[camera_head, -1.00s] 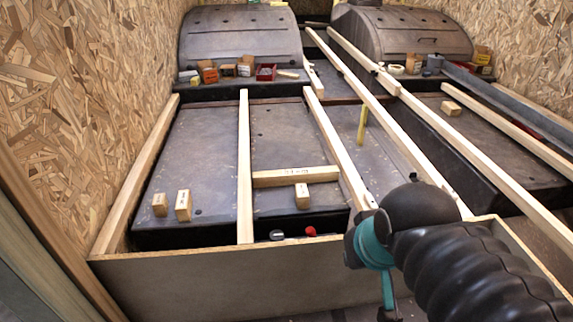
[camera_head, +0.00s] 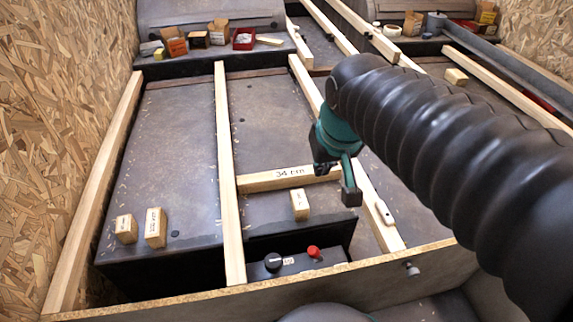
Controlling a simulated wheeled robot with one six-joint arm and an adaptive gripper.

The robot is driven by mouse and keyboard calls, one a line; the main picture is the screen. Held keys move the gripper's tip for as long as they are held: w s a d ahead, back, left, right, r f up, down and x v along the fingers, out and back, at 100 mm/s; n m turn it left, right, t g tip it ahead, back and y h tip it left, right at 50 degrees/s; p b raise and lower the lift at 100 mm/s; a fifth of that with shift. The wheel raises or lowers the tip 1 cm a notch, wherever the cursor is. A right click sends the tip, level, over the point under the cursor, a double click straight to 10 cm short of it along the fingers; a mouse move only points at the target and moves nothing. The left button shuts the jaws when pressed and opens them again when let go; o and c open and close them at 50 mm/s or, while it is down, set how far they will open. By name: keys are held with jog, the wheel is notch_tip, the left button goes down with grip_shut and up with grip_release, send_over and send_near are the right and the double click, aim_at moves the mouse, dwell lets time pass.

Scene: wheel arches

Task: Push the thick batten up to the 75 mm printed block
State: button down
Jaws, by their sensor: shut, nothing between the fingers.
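Three long pale battens lie lengthwise in the near bay: a left one (camera_head: 95,195) along the chipboard wall, a middle one (camera_head: 228,170), and a right one (camera_head: 305,82), partly hidden by my arm. The left one looks broadest, but I cannot tell for sure which is the thick batten. Small printed blocks stand at the left (camera_head: 126,229) (camera_head: 156,228) and right of the middle batten (camera_head: 300,205); their print is too small to read, so the 75 mm one is not clear. My gripper (camera_head: 349,195) is shut and empty, right of the right-hand block, close to the right batten.
A crosspiece marked 34 cm (camera_head: 285,179) spans between the middle and right battens. A panel with a black knob (camera_head: 273,262) and red knob (camera_head: 313,251) sits in front. A board edge (camera_head: 250,297) crosses the front. Small boxes (camera_head: 178,47) line the back step.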

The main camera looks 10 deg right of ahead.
jog(key=w+g, duration=0.1)
jog(key=w, duration=0.9)
jog(key=g, duration=0.2)
send_over(290, 178)
jog(key=w, duration=0.3)
notch_tip(290, 178, down, 11)
jog(key=shift+g, duration=0.8)
jog(key=w+f, duration=0.2)
jog(key=f, duration=0.4)
jog(key=w+f+b, duration=0.1)
jog(key=w+f, duration=0.1)
jog(key=f, duration=0.4)
jog(key=w+f, duration=0.2)
jog(key=f, duration=0.4)
jog(key=shift+w+d+f, duration=0.2)
jog(key=shift+d+f, duration=0.15)
jog(key=shift+f, duration=0.05)
jog(key=s, duration=0.2)
jog(key=shift+s+f, duration=0.1)
jog(key=shift+s, duration=0.9)
